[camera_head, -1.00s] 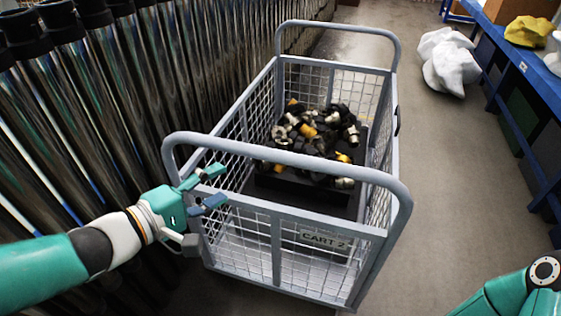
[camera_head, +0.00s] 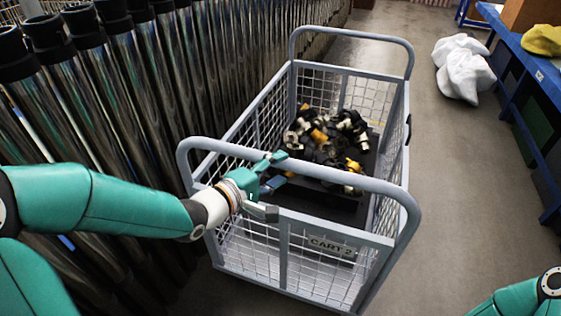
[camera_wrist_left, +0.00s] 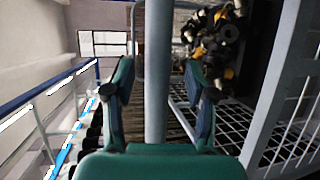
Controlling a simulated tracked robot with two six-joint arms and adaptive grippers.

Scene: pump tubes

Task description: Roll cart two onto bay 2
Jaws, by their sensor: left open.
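Cart two is a grey wire-mesh cart (camera_head: 284,251) with a "CART 2" label (camera_head: 332,247) on its near end. Its near push handle (camera_head: 330,174) is a rounded grey tube. My left gripper (camera_head: 275,172) is open at this handle's top bar, left of its middle. In the left wrist view the handle tube (camera_wrist_left: 156,75) runs between the two spread fingers (camera_wrist_left: 161,92), with gaps on both sides. I cannot tell how deep it sits between them. My right arm shows at the lower right, but its gripper is out of view. No bay 2 marking is visible.
Dark and yellow fittings (camera_head: 330,140) lie in the cart. A dense row of shiny tubes with black caps (camera_head: 120,90) stands close on the left. On the right are white sacks (camera_head: 464,70) and a blue bench (camera_head: 545,75). The floor (camera_head: 450,180) between cart and bench is clear.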

